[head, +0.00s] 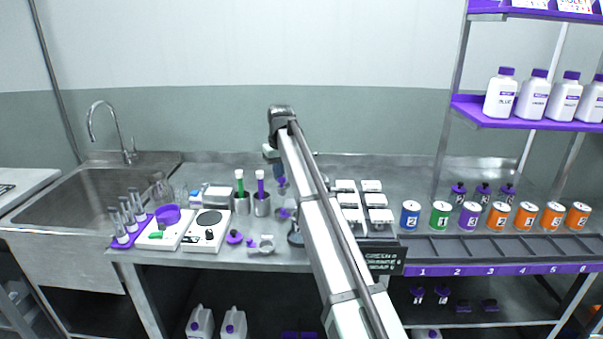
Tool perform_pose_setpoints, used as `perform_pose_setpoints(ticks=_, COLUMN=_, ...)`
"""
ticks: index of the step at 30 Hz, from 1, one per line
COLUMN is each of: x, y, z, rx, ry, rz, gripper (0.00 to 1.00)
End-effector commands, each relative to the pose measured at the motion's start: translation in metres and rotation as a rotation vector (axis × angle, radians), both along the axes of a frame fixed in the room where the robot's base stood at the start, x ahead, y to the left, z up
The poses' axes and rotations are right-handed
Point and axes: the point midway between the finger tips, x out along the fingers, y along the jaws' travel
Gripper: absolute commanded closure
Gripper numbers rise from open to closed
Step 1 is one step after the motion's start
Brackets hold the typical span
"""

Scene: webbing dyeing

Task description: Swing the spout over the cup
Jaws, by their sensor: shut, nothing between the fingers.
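A curved metal spout (101,107) rises from the tap at the back of the sink at the left and hangs over the basin. I cannot tell for sure which vessel is the cup. Two grey metal cups, the left one (242,203) and the right one (262,205), stand on the bench with green and purple handled tools upright in them. My gripper (281,186) is small and partly covered by my arm, just right of these cups above the bench. It looks shut and empty. My arm hides the bench behind it.
A sink (85,185) fills the left. Clear cylinders on a purple rack (125,240), a white scale (160,232) and a white hotplate (205,228) stand left of my arm. Right are white blocks (350,200), several coloured cans (440,215) and a shelf of bottles (500,95).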

Motion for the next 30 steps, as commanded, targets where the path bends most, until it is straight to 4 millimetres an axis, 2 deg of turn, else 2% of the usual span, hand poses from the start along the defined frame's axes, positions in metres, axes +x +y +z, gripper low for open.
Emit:
perform_pose_setpoints(ticks=14, x=-0.003, y=-0.001, z=0.000, rx=0.000, ry=0.000, rz=0.000, gripper=1.00)
perform_pose_setpoints(ticks=30, x=-0.023, y=-0.009, z=0.000, rx=0.000, ry=0.000, rz=0.000, gripper=1.00)
